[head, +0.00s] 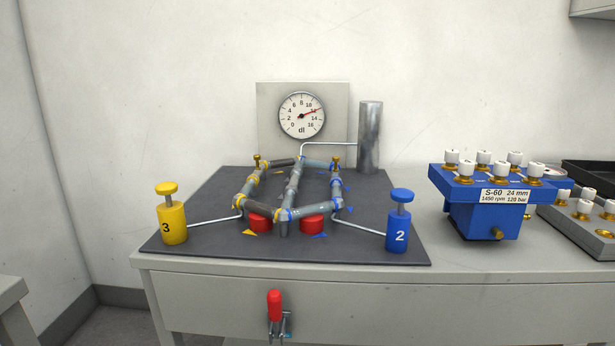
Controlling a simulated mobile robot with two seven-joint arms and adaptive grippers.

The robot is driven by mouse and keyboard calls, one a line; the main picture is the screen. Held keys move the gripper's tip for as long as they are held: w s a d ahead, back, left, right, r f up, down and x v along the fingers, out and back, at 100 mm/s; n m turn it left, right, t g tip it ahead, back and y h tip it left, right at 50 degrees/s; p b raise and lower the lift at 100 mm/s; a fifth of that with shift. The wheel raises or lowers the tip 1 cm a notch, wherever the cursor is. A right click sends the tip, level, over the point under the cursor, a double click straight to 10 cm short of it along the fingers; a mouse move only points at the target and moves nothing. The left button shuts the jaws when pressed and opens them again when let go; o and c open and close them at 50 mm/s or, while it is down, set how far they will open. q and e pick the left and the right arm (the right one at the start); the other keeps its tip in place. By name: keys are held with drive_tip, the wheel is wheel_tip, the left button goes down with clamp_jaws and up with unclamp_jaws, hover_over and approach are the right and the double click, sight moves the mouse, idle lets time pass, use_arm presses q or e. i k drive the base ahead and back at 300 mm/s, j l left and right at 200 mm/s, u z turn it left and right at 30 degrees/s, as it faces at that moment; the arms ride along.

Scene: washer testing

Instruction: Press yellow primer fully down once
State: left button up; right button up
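The yellow primer (172,222) stands upright at the front left of the dark mat, marked 3. Its round yellow knob (166,188) sits raised on a short stem above the body. A thin light pipe runs from it to the grey pipe frame (294,185). A blue primer (400,226) marked 2 stands at the front right of the mat, its knob also raised. The dial gauge (302,115) on the back panel has a red needle pointing right and slightly up, between 12 and 14. Neither of my grippers is in the head view.
The dark mat (205,202) lies on a grey bench. Red round parts (312,224) sit under the pipe frame, and a metal cylinder (370,138) stands behind it. A red-handled clamp (274,306) is on the bench front. A blue block (484,218) with white-capped fittings is at right.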

sight(165, 190)
drive_tip(key=u, duration=1.25)
drive_tip(key=i+l+u, duration=0.1)
drive_tip(key=i, duration=0.2)
drive_tip(key=i+l+u, duration=0.1)
drive_tip(key=i, duration=0.25)
drive_tip(key=z, duration=0.95)
